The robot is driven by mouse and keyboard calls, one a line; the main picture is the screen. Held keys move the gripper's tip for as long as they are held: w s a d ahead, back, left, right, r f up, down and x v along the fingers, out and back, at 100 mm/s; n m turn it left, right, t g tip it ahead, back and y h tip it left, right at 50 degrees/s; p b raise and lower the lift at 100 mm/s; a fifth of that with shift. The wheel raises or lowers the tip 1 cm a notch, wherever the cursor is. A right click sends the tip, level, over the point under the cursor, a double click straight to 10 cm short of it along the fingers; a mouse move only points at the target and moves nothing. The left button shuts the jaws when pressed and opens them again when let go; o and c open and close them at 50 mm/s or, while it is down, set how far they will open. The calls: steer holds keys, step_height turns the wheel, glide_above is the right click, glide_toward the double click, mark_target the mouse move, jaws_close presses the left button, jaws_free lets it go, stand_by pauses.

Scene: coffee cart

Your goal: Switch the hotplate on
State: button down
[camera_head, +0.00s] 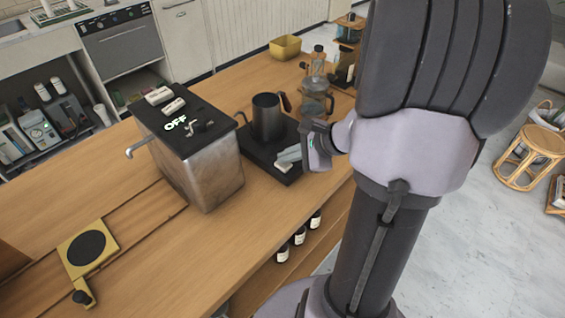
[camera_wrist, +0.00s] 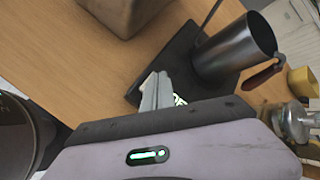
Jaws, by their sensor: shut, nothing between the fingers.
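The hotplate, as I take it, is the black flat base (camera_head: 254,148) on the wooden counter, with a dark metal pitcher (camera_head: 266,117) standing on it. In the wrist view the hotplate (camera_wrist: 178,50) lies beyond my fingers, with the pitcher (camera_wrist: 235,48) on its right part. My gripper (camera_head: 284,158) is shut and empty, low over the hotplate's near right corner.
A steel box (camera_head: 203,168) with a tap stands left of the hotplate, with "OFF" lit on its black top. A yellow stand (camera_head: 105,238) lies front left. The counter's middle front is clear.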

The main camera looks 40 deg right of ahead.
mark_target(287, 165)
stand_by(0.3)
steer(key=shift+r+p, duration=0.65)
steer(key=shift+r, duration=0.25)
steer(key=shift+r, duration=0.1)
step_height(287, 165, up, 6)
steer(key=p, duration=0.4)
